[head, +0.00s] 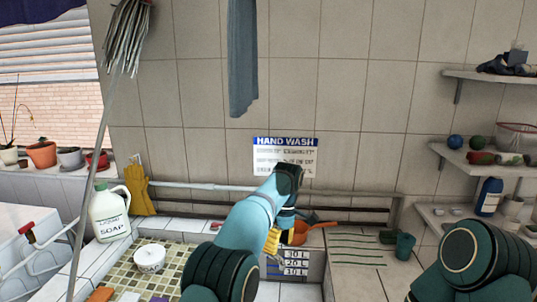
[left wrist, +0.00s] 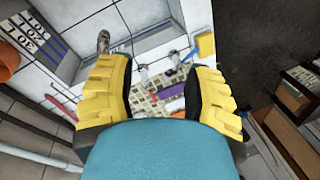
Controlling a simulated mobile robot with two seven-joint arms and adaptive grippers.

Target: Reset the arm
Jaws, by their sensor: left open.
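My left arm (head: 250,222) reaches up from the bottom middle of the head view and bends at a dark joint in front of the hand wash sign. My left gripper (head: 273,242), with yellow fingers, hangs below that joint, partly hidden by the arm. In the left wrist view the left gripper (left wrist: 160,97) is open, its two yellow fingers wide apart with nothing between them; the tiled sink floor lies beyond. Part of my right arm (head: 472,258) shows at the lower right of the head view, but its gripper is out of frame.
A soap jug (head: 109,216), yellow gloves (head: 138,190) and a white tub (head: 150,258) are left of my arm. An orange bowl (head: 298,235) is close by the left gripper. A green cup (head: 405,246) stands right. Wall shelves (head: 490,168) hold several items. A mop (head: 126,40) leans at left.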

